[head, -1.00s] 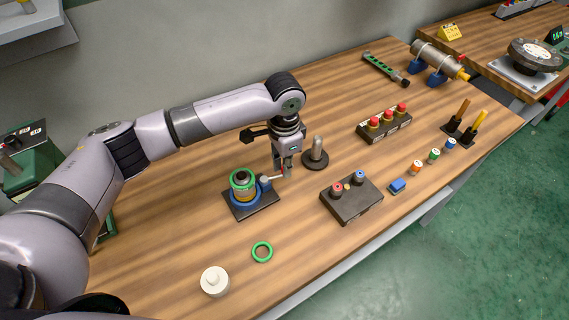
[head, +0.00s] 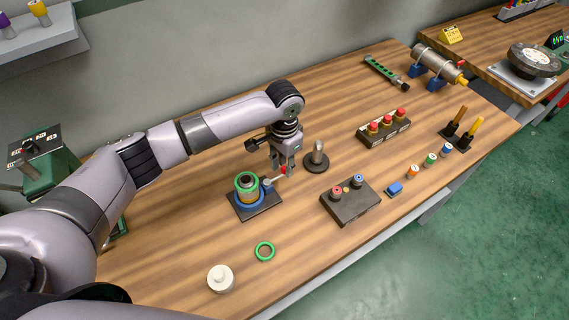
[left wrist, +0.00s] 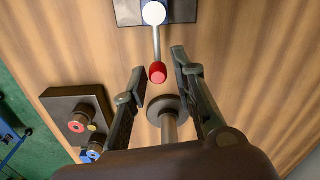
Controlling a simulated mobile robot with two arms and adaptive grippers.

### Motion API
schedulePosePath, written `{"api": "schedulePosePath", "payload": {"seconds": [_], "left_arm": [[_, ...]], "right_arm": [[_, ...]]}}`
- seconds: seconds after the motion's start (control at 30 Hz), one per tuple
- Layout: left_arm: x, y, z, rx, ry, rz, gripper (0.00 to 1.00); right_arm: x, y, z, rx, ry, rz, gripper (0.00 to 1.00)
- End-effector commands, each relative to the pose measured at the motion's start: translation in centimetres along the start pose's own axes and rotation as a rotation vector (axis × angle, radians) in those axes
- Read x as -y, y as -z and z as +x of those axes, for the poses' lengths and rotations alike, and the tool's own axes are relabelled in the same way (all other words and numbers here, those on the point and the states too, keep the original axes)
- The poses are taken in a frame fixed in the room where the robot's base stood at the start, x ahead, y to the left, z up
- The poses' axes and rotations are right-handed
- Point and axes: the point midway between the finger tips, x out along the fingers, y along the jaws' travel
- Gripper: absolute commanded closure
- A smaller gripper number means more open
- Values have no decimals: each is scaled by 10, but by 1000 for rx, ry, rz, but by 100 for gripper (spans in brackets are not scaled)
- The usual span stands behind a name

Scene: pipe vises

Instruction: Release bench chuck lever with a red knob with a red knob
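The bench chuck (head: 259,206) is a dark square plate with a blue body, holding a yellowish cylinder with a green ring on top. Its lever has a white ball hub (left wrist: 154,13), a thin metal rod and a red knob (left wrist: 157,73) at the tip. The red knob also shows small in the head view (head: 284,170). My left gripper (left wrist: 158,68) is open and points down at the knob. In the left wrist view the knob appears between the two fingertips, with a gap on each side. My right gripper is not in view.
A round-based metal post (head: 317,160) stands close to the right of my left gripper. A dark box with knobs (head: 352,205) lies to the right. A loose green ring (head: 265,251) and a white round piece (head: 221,279) lie in front of the chuck.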

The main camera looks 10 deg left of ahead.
Motion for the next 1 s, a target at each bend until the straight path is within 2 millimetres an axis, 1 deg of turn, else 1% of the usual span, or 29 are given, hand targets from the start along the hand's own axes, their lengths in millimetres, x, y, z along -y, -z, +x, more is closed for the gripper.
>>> {"api": "schedulePosePath", "payload": {"seconds": [0.03, 0.1, 0.37, 0.47, 0.57, 0.67, 0.9, 1.0], "left_arm": [[0, 0, 0, 1, 0, 0, 69], [0, 0, 0, 1, -1, 1, 65], [-1, 0, 0, 1, -2, 2, 64], [-1, 0, -3, 1, -1, 2, 64], [-1, 1, -14, -2, -1, 3, 64], [-1, 1, -34, -3, -1, 4, 64], [-1, 1, -85, -3, -1, 3, 64], [0, 1, -101, -2, -1, 1, 64]], "right_arm": [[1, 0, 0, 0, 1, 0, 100], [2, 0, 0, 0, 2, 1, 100], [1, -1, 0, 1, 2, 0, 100], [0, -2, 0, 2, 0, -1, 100], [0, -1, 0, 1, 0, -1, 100], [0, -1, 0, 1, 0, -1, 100], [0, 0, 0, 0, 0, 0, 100], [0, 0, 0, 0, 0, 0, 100]]}}
